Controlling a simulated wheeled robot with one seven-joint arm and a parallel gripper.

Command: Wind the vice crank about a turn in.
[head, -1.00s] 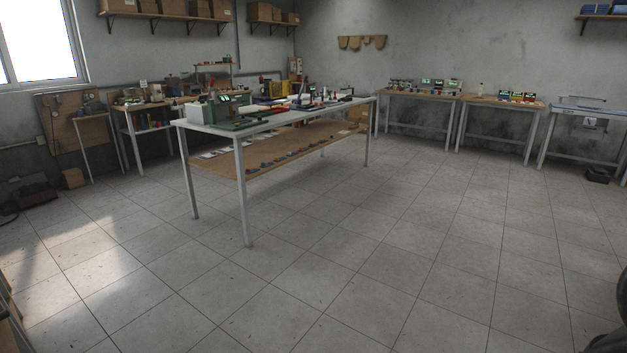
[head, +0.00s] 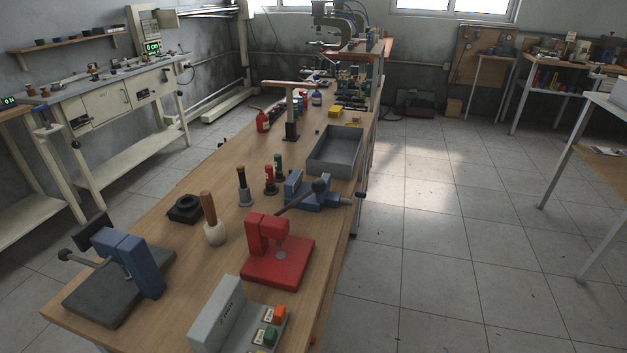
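A blue bench vice (head: 328,193) sits near the right edge of the long wooden bench, just behind the red press. A small handle (head: 360,195) at its right end, which looks like the crank, reaches out to the bench edge. The crank's exact angle is too small to tell. The red press's dark lever crosses in front of the vice and hides part of its left side. My gripper is not in view.
The red press (head: 278,262), a grey control box (head: 222,312) and a blue clamp tool (head: 128,258) stand on the near bench. A grey tray (head: 335,150) lies behind the vice. Open tiled floor (head: 430,240) runs along the bench's right side.

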